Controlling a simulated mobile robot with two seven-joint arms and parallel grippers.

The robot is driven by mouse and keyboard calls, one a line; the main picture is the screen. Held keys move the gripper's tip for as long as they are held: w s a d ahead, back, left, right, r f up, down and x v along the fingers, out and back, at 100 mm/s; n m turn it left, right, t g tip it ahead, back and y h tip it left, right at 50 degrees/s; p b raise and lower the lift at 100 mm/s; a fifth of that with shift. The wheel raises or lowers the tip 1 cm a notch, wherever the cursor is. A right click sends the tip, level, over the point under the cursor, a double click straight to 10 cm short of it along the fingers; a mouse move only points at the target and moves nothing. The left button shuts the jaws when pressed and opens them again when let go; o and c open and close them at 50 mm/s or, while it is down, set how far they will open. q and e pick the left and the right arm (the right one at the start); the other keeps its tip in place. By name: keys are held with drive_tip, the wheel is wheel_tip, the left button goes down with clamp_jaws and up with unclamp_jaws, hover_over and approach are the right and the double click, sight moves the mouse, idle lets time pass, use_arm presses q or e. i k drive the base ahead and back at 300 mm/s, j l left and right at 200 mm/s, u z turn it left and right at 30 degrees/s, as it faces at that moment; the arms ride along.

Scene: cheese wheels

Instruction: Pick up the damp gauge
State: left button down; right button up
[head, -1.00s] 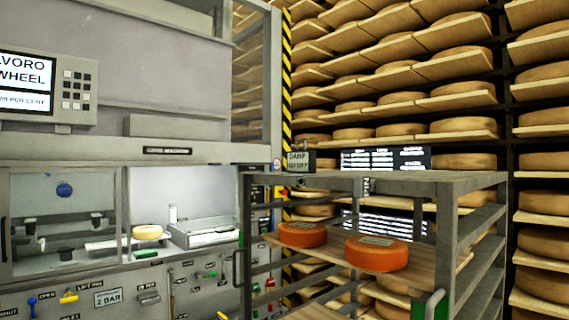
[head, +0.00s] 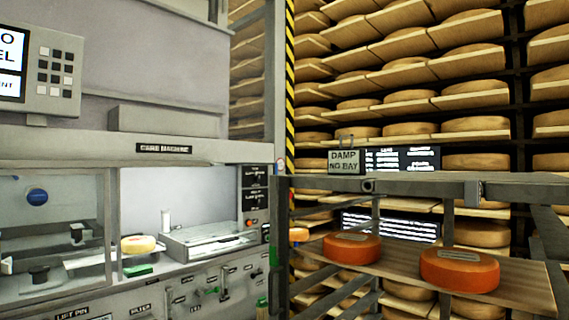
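A small grey box with a handle on top (head: 343,162), its face reading "DAMP NO BAY", stands on the top of the grey metal rack (head: 420,188). I take it to be the damp gauge. It is upright, left of a dark panel with white text (head: 402,159). Neither of my grippers shows in the head view.
Orange cheese wheels (head: 459,270) (head: 352,247) lie on a wooden board inside the rack. The grey care machine (head: 170,100) with a glazed opening fills the left, holding a pale wheel (head: 138,244). A striped post (head: 290,80) stands between. Shelves of cheese cover the back.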

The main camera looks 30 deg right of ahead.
sight(351, 161)
drive_tip(key=i+j+u, duration=0.3)
drive_tip(key=i, duration=0.25)
drive_tip(key=i+u, duration=0.3)
drive_tip(key=i, duration=0.2)
drive_tip(key=i+z, duration=0.25)
drive_tip(key=z, duration=0.15)
drive_tip(key=i+z, duration=0.35)
drive_tip(key=i+j+z, duration=0.15)
drive_tip(key=z, duration=0.25)
drive_tip(key=i+z, duration=0.2)
drive_tip(key=z, duration=0.25)
drive_tip(key=i+j+z, duration=0.15)
drive_tip(key=z, duration=0.3)
drive_tip(key=i+j+z, duration=0.15)
drive_tip(key=z, duration=0.35)
drive_tip(key=i+j+z, duration=0.1)
drive_tip(key=j+z, duration=0.15)
drive_tip(key=z, duration=0.2)
drive_tip(key=j+z, duration=0.25)
drive_tip(key=z, duration=0.2)
drive_tip(key=i, duration=0.05)
